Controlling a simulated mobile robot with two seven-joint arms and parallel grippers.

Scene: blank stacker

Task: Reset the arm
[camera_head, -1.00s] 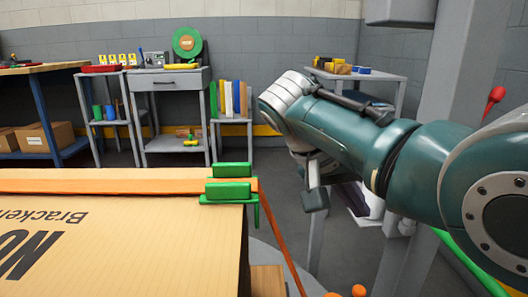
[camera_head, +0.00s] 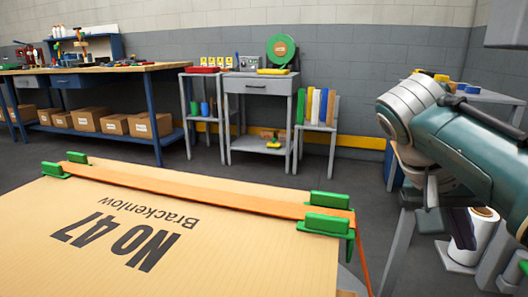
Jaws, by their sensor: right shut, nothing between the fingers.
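My right arm comes in from the right edge in the head camera view, raised and bent at the wrist. My right gripper (camera_head: 432,192) hangs below the wrist, pointing down, shut and empty. It is to the right of a large carton (camera_head: 230,262) marked "No 47 Brackenlow" and apart from it. An orange strap (camera_head: 200,190) runs across the carton top, with green corner pieces (camera_head: 328,222) at its ends. My left arm and gripper are not in view.
A grey stand with a drawer (camera_head: 259,86) and a stand of upright boards (camera_head: 316,108) stand at the back. A blue workbench (camera_head: 100,72) with boxes beneath is at the back left. A white roll (camera_head: 482,238) stands at right. Floor between carton and stands is clear.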

